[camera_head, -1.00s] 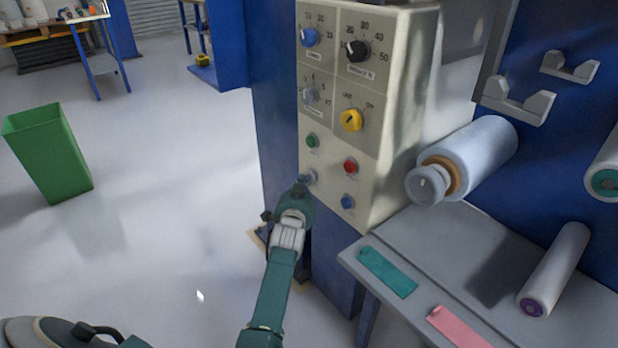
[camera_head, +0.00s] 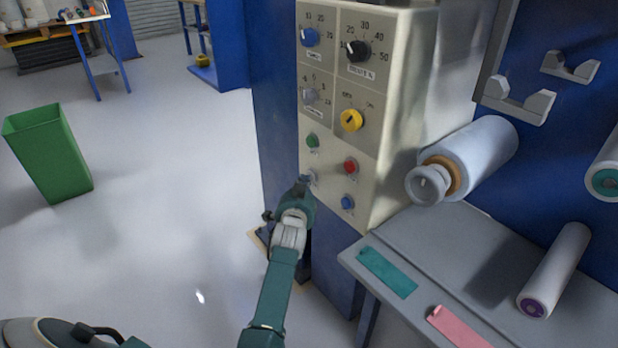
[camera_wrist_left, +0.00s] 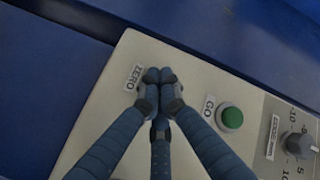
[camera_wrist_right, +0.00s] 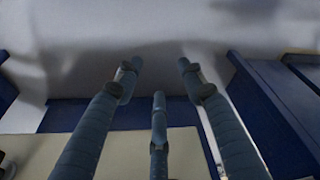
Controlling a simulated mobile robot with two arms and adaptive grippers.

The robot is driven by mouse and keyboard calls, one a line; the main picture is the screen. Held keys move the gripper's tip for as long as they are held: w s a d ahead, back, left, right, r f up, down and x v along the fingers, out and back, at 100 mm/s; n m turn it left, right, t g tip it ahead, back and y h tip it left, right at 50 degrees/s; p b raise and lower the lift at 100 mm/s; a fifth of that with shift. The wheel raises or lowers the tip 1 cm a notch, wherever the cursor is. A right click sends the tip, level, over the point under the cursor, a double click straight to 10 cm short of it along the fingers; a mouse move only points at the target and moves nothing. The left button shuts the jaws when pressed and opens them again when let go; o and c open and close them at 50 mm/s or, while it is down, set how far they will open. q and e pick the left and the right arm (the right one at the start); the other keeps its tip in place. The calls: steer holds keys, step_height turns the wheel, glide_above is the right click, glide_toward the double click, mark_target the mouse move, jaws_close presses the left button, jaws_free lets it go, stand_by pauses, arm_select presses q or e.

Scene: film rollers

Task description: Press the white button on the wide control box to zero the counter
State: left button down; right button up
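The wide control box (camera_head: 385,110) is a cream panel with knobs and several coloured buttons. Its white button (camera_head: 312,177) is at the lower left, mostly hidden behind the left gripper. In the left wrist view the ZERO label (camera_wrist_left: 133,78) shows beside the fingertips, and the button there is hidden behind them. My left gripper (camera_head: 303,184) is shut and empty, its fingertips (camera_wrist_left: 160,75) together at the button's place; I cannot tell whether they touch it. My right gripper (camera_wrist_right: 158,64) is open and empty in the right wrist view, over a pale, blurred surface.
The green button (camera_head: 312,141), red button (camera_head: 350,166) and blue button (camera_head: 347,202) sit close by. A film roller (camera_head: 480,155) juts out right of the box, above a grey table (camera_head: 450,240). A green bin (camera_head: 48,150) stands on open floor at left.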

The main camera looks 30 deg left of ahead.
arm_select(q)
steer(key=shift+s+a+p, duration=0.3)
steer(key=shift+s+p, duration=0.45)
steer(key=shift+s, duration=0.05)
arm_select(e)
steer(key=x, duration=0.2)
steer(key=s+x, duration=0.1)
steer(key=x, duration=0.2)
steer(key=shift+a+f, duration=0.1)
steer(key=shift+f, duration=0.4)
steer(key=shift+w+r, duration=0.1)
steer(key=shift+r, duration=0.1)
arm_select(q)
steer(key=s+p, duration=0.1)
steer(key=s+a+p, duration=0.1)
steer(key=s, duration=0.1)
steer(key=s+a+p, duration=0.1)
steer(key=shift+s+p, duration=0.3)
steer(key=shift+p, duration=0.1)
arm_select(e)
steer(key=s+f+g, duration=0.1)
steer(key=s+f, duration=0.4)
steer(key=f, duration=0.7)
steer(key=shift+s+d, duration=0.4)
arm_select(q)
steer(key=shift+f, duration=0.1)
